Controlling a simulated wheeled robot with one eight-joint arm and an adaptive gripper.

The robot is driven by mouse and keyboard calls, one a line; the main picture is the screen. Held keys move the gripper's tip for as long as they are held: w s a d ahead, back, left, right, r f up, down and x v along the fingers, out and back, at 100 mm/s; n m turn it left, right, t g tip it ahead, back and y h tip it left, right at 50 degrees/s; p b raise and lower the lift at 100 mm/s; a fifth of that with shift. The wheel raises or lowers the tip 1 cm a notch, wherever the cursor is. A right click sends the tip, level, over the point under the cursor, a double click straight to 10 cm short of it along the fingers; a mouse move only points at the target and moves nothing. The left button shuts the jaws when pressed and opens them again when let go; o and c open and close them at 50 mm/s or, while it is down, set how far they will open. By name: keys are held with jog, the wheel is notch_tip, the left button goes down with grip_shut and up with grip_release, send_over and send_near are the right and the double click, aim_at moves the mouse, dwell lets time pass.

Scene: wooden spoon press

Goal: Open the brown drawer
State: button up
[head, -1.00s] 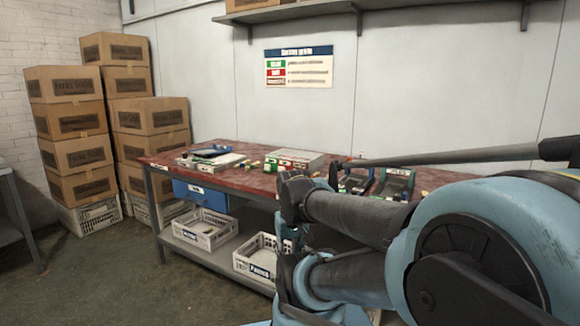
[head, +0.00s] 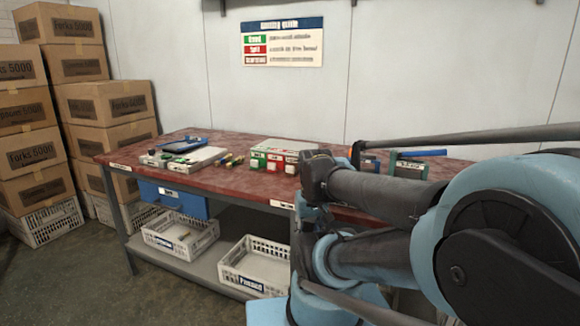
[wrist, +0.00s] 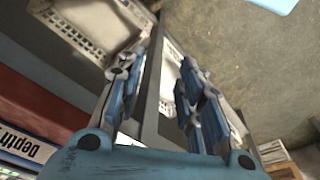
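No brown drawer can be made out in either view. A blue drawer (head: 172,197) with a small white label hangs under the left end of the red-topped workbench (head: 225,184) in the head view, and it looks shut. My gripper (wrist: 158,82) is open and empty in the wrist view, its two blue-grey fingers spread apart. It points down past the bench's grey frame, with the floor on the right. In the head view my arm hides the right part of the bench and whatever is under it.
Two white crates, left (head: 181,234) and right (head: 253,268), stand on the bench's lower shelf. A box with green and red labels (head: 281,154) and small parts lie on top. Cardboard boxes (head: 107,108) are stacked at left. The floor (head: 70,285) front left is clear.

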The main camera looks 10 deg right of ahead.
jog(key=shift+o, duration=1.2)
jog(key=shift+s+r, duration=0.25)
jog(key=shift+r, duration=0.6)
notch_tip(320, 180, up, 24)
jog(key=m+g, duration=0.2)
jog(key=m, duration=0.5)
send_over(290, 166)
jog(key=f, duration=1.6)
jog(key=shift+w+f, duration=0.25)
jog(key=shift+f, duration=0.05)
grip_shut()
jog(key=shift+s, duration=0.1)
